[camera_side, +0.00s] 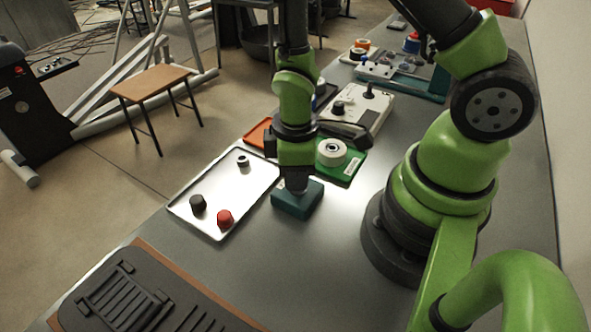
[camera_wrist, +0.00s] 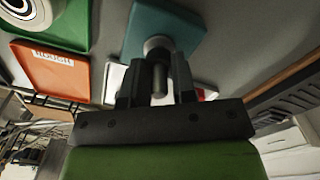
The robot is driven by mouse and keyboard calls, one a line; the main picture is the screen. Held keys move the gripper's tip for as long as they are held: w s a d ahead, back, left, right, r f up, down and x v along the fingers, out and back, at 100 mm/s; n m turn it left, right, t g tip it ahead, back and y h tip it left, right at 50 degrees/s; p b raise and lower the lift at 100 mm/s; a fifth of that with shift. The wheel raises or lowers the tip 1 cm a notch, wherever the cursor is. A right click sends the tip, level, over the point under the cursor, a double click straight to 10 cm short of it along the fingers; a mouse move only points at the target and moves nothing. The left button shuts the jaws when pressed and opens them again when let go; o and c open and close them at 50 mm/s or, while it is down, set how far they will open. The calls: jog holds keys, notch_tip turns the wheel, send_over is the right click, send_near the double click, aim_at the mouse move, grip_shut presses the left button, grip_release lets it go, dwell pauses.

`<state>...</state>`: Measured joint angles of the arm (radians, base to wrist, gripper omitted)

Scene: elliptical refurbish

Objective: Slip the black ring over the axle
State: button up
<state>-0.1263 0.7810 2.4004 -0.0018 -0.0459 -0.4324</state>
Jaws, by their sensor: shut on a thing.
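A teal block (camera_side: 298,198) sits on the bench, directly under my gripper (camera_side: 297,178). In the wrist view the teal block (camera_wrist: 190,32) lies beyond my fingers. A grey metal axle (camera_wrist: 159,78) with a round pale collar (camera_wrist: 158,44) stands between the fingertips, at the block. My gripper (camera_wrist: 158,90) is shut on the axle. A black round piece (camera_side: 197,203) and a small dark-and-pale ring (camera_side: 242,160) lie apart on the silver tray (camera_side: 215,170). I cannot tell surely which is the black ring. The fingers hide part of the axle.
A red knob (camera_side: 224,217) is on the tray. A green tray (camera_side: 353,165) with a white roll (camera_side: 331,152) and an orange tray (camera_side: 256,133) lie behind my gripper. A pale box (camera_side: 372,110) stands farther back. A black mat (camera_side: 125,300) lies front left. Bench right of the block is clear.

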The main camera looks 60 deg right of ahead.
jog(key=shift+f, duration=0.55)
dwell(0.6)
jog(key=o, duration=0.6)
jog(key=shift+r, duration=5.45)
